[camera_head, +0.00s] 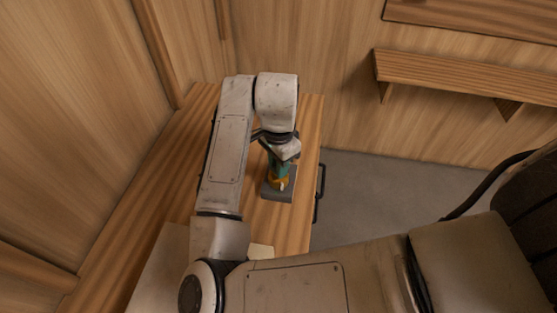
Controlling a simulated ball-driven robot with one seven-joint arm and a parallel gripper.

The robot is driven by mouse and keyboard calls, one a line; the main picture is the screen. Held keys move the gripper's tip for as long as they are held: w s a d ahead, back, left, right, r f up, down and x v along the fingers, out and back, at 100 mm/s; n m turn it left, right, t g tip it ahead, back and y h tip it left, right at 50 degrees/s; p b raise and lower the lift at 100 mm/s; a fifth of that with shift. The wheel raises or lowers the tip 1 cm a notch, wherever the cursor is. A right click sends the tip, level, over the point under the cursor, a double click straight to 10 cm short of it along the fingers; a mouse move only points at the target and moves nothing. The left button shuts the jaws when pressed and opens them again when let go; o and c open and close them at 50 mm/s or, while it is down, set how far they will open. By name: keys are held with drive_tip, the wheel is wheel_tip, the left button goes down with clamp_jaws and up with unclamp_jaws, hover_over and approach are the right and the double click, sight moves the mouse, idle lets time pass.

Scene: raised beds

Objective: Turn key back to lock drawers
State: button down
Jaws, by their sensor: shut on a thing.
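My gripper (277,158) points down over the wooden bench top and is shut on a small teal and orange object (279,180). This object rises from a flat grey block (277,196) near the bench's right edge. I cannot tell whether it is the key; its upper part is partly hidden by my gripper, and no keyhole can be made out. Dark bar handles (321,181) stick out from the bench's right side, beside the block. The drawer fronts are not visible from above.
The wooden bench (298,228) runs along the wooden wall at left. A pale flat item (262,251) lies partly behind my arm. Grey floor (370,190) is open at right, below a wall shelf (470,75). A dark curved bar (485,185) stands at right.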

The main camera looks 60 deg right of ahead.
drive_tip(key=n+p, duration=0.2)
drive_tip(key=n, duration=0.1)
drive_tip(key=shift+r, duration=0.1)
drive_tip(key=shift+n+p, duration=0.45)
drive_tip(key=shift+n, duration=0.45)
drive_tip(key=shift+n+p, duration=0.5)
drive_tip(key=shift+n, duration=0.2)
drive_tip(key=shift+n+p, duration=0.85)
drive_tip(key=shift+n, duration=0.85)
